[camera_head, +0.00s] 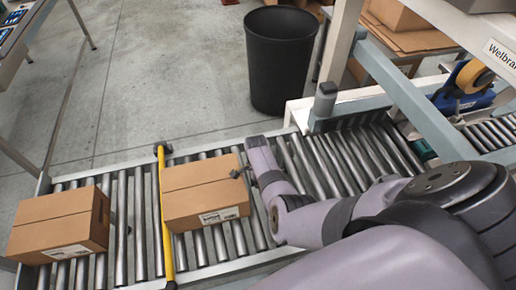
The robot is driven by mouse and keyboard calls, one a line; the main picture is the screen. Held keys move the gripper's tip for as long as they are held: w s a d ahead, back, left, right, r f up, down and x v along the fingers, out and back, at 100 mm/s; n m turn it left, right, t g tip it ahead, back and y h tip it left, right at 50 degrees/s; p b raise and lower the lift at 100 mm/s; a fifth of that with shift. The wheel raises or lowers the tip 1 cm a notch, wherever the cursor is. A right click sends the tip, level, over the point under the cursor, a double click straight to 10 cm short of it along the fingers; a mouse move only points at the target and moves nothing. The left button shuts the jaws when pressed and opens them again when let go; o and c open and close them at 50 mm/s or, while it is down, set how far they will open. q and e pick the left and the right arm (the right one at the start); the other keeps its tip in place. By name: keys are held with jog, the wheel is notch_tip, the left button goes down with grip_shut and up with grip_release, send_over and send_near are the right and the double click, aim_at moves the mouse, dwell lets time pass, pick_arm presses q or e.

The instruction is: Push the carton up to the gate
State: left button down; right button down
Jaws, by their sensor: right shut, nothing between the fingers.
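A brown cardboard carton (203,190) with a white label on its near side sits on the roller conveyor (125,225). A yellow bar, the gate (166,225), crosses the conveyor just left of this carton. The carton's left side is against the bar or very close to it; I cannot tell whether they touch. My right gripper (238,174) is shut and empty at the carton's right side, its dark fingertips at or over the top right edge. My right arm reaches in from the lower right. My left gripper is out of view.
Another carton (58,222) stands on the rollers left of the gate. A black bin (280,65) stands on the floor behind the conveyor. At right are a frame (410,75) and a tape unit (470,80) over the rollers. Rollers right of my gripper are bare.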

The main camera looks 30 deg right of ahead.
jog(key=shift+s+d+r, duration=0.15)
jog(key=shift+d+r, duration=0.05)
jog(key=shift+d, duration=0.25)
jog(key=shift+s+d+r, duration=0.1)
jog(key=shift+d+r, duration=0.1)
jog(key=shift+d, duration=0.25)
notch_tip(320, 180, up, 9)
jog(key=shift+p, duration=0.45)
jog(key=shift+s, duration=0.1)
